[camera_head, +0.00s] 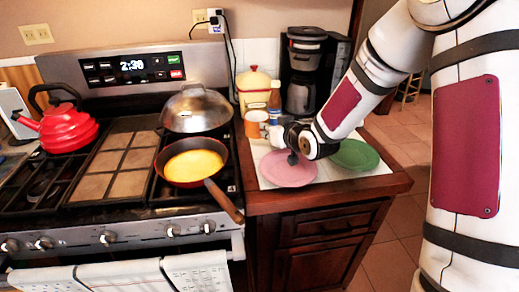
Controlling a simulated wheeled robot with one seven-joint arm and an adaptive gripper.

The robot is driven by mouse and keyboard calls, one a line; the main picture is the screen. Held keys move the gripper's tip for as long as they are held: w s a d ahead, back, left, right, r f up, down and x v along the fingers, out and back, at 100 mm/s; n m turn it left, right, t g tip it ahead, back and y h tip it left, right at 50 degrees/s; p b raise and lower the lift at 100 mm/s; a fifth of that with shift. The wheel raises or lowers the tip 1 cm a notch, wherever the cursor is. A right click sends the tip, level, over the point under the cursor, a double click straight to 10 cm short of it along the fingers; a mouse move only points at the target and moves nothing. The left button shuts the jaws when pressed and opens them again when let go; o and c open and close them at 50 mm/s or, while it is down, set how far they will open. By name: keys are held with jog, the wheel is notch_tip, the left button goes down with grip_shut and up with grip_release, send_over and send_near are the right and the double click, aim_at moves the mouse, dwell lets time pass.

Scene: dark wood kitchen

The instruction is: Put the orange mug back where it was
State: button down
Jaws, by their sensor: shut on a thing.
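The orange mug (254,121) is upright at the back of the counter's left part, close to the stove. My gripper (272,132) reaches in from the right and is shut on the mug's right side. The fingertips are small in the picture and partly blend with the light things behind them. I cannot tell whether the mug's base touches the counter.
A pink plate (288,172) and a green plate (356,155) lie on the counter (330,184). A yellow canister (254,88) and a coffee maker (303,72) stand behind. Left is the stove with a frying pan (193,163), lidded pot (196,110) and red kettle (68,128).

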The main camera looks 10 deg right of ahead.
aim_at(268, 115)
jog(key=shift+n+y, duration=0.5)
jog(key=shift+y, duration=0.1)
jog(key=w+b, duration=0.1)
jog(key=w, duration=0.1)
jog(key=w+d+r+b, duration=0.1)
jog(key=w, duration=0.1)
jog(key=w+d+b, duration=0.1)
jog(key=w, duration=0.1)
jog(key=shift+w+r, duration=0.15)
jog(key=shift+w, duration=0.05)
notch_tip(268, 115, down, 10)
jog(key=shift+r+b, duration=0.2)
jog(key=shift+b, duration=1)
jog(key=shift+f, duration=0.1)
jog(key=c, duration=1.7)
grip_release()
jog(key=shift+f, duration=0.1)
